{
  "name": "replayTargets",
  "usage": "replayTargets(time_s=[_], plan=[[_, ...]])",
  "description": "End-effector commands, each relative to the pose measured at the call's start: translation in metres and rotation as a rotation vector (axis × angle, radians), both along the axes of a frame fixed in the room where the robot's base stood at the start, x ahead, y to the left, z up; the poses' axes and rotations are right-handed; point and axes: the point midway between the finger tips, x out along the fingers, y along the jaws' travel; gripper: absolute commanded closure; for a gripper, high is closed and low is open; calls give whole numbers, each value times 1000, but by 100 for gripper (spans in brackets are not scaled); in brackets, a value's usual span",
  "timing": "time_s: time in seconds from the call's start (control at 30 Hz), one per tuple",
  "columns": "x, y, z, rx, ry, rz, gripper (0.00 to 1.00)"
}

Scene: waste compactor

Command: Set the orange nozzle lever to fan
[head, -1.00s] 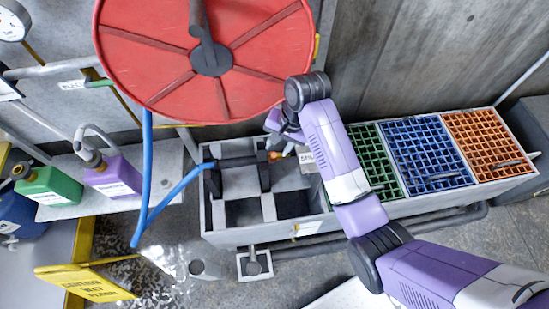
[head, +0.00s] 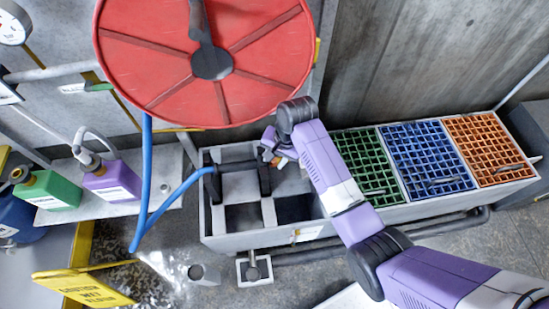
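The orange nozzle lever is a small orange piece (head: 276,161) at the right end of the dark nozzle, which lies across the left part of the grey trough (head: 222,240). The blue hose (head: 183,188) runs from the red reel to the nozzle's left end. My gripper (head: 270,144) is at the lever, coming from above and the right. My purple wrist hides part of it, so I cannot tell whether its fingers are open or touch the lever. The lever's exact setting is too small to read.
The red hose reel (head: 150,60) hangs just above my gripper. Green (head: 365,155), blue (head: 428,150) and orange (head: 488,145) grates cover the trough's right side. Green (head: 50,188) and purple (head: 112,182) jugs stand left. A yellow wet-floor sign (head: 82,288) is at lower left.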

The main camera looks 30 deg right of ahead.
Motion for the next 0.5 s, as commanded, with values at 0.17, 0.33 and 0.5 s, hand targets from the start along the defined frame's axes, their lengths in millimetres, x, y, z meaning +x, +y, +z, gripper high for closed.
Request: replayTargets(time_s=[0.17,0.33,0.5], plan=[[0,0,0,0,0,0,90],[0,0,0,0,0,0,100],[0,0,0,-1,1,0,100]])
